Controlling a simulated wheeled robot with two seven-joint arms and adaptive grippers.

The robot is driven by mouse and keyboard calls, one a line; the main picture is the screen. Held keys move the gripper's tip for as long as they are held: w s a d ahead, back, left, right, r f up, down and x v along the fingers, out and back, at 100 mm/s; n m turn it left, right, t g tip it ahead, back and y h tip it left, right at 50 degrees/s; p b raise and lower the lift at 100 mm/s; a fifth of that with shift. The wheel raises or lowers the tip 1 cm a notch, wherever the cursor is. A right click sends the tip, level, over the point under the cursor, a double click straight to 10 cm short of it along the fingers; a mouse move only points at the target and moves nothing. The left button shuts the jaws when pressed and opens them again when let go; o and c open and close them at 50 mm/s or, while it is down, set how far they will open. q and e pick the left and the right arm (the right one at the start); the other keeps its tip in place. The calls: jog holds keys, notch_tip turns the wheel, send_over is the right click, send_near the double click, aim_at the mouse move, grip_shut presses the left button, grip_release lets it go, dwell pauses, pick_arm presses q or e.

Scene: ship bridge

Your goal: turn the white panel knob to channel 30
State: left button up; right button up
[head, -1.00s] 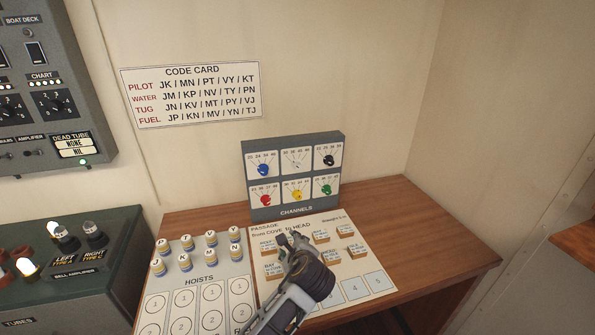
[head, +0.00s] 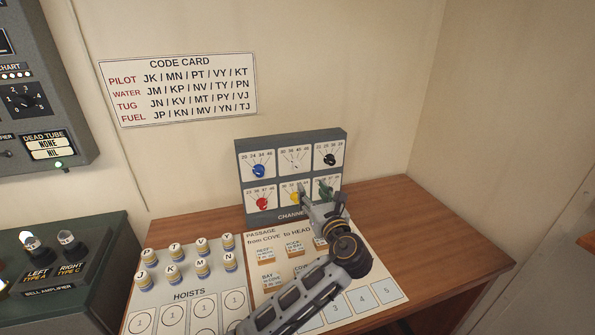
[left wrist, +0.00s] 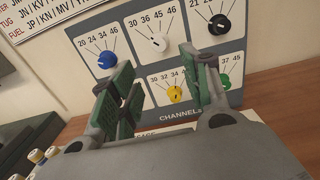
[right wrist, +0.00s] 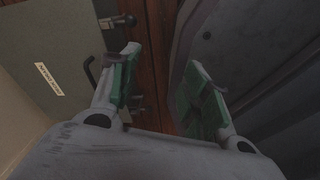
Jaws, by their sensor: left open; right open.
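The white knob (head: 295,165) is in the middle of the top row of the grey CHANNELS panel (head: 243,192). It shows clearly in the left wrist view (left wrist: 158,43), with numbers starting at 30 on the left fanned above it. I cannot read which number its pointer faces. My left gripper (head: 316,190) is open and empty in front of the panel's lower row, below and to the right of the white knob. In the left wrist view its fingers (left wrist: 165,85) stand apart, with the white knob beyond and between them. My right gripper (right wrist: 163,78) is open and empty, away from the panel.
Blue (head: 259,171) and black (head: 329,160) knobs flank the white one; red (head: 262,203), yellow (left wrist: 175,93) and green knobs sit below. Lettered pegs (head: 174,252) stand on the HOISTS sheet, and small blocks lie on the PASSAGE sheet. The desk's right side (head: 440,235) is clear.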

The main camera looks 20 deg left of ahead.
pick_arm(q)
send_near(298, 169)
jog(key=x, duration=0.8)
jog(key=shift+r+p, duration=0.15)
jog(key=shift+p, duration=0.2)
jog(key=shift+w+a, duration=0.45)
jog(key=shift+w, duration=0.15)
pick_arm(e)
jog(key=shift+s+a+r, duration=0.15)
jog(key=shift+s+r, duration=0.05)
jog(key=shift+s, duration=0.45)
jog(key=shift+s+a+r, duration=0.1)
jog(key=shift+s+r, duration=0.05)
jog(key=shift+s, duration=0.45)
jog(key=shift+w, duration=0.1)
pick_arm(q)
jog(key=shift+c, duration=0.6)
jog(key=c, duration=0.9)
pick_arm(e)
jog(key=shift+w+a+r, duration=0.1)
jog(key=shift+w, duration=0.6)
